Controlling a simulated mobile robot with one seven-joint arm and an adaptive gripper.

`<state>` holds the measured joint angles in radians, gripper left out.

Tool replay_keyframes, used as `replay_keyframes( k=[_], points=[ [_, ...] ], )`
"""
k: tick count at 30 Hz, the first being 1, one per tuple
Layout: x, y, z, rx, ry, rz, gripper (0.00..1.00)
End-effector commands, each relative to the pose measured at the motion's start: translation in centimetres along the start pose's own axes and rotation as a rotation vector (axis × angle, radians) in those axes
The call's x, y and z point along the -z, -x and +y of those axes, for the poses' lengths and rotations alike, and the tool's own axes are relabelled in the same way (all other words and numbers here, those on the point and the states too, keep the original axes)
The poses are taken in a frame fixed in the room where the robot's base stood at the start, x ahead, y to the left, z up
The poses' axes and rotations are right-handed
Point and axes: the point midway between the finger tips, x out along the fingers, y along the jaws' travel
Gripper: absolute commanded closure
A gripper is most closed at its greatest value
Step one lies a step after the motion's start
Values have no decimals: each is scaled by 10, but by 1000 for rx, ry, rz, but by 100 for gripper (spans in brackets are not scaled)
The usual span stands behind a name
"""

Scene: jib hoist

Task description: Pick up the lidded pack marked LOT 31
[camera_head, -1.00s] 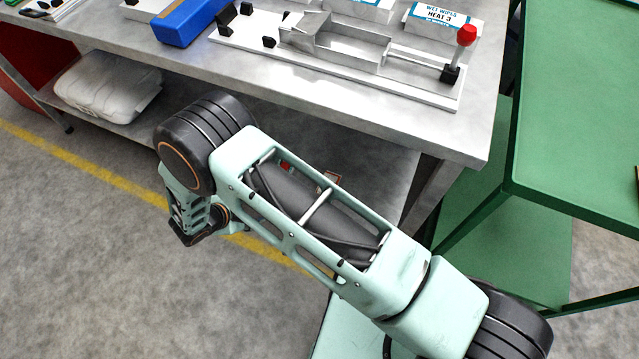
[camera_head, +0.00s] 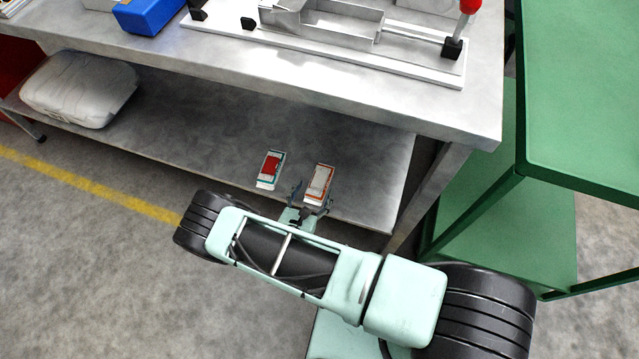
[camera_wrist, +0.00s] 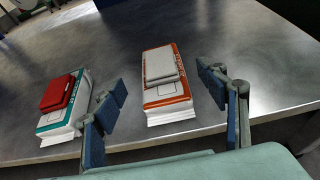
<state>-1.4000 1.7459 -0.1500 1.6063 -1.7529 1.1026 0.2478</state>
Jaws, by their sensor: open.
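Two lidded packs lie on the lower shelf of the metal bench. One pack has orange edging and a pale grey lid (camera_head: 319,184); it also shows in the wrist view (camera_wrist: 165,85). The other has teal edging and a red lid (camera_head: 270,168), and is at the left in the wrist view (camera_wrist: 63,104). I cannot read a lot number on either. My gripper (camera_head: 310,196) is open at the shelf's front edge. In the wrist view its fingers (camera_wrist: 165,98) stand apart on either side of the orange-edged pack, with nothing between them gripped.
The bench top (camera_head: 390,108) overhangs the shelf and carries a fixture with a red-knobbed lever (camera_head: 461,30). A white bundle (camera_head: 80,88) lies at the shelf's left. A green stand (camera_head: 580,110) is at the right. The shelf's middle (camera_head: 190,135) is clear.

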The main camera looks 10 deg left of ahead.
Motion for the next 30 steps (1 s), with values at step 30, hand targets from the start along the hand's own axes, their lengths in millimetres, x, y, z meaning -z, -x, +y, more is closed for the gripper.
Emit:
replay_keyframes(
  k=[30],
  points=[
    [-2,-54,-2,1,-2,2,70]
  ],
)
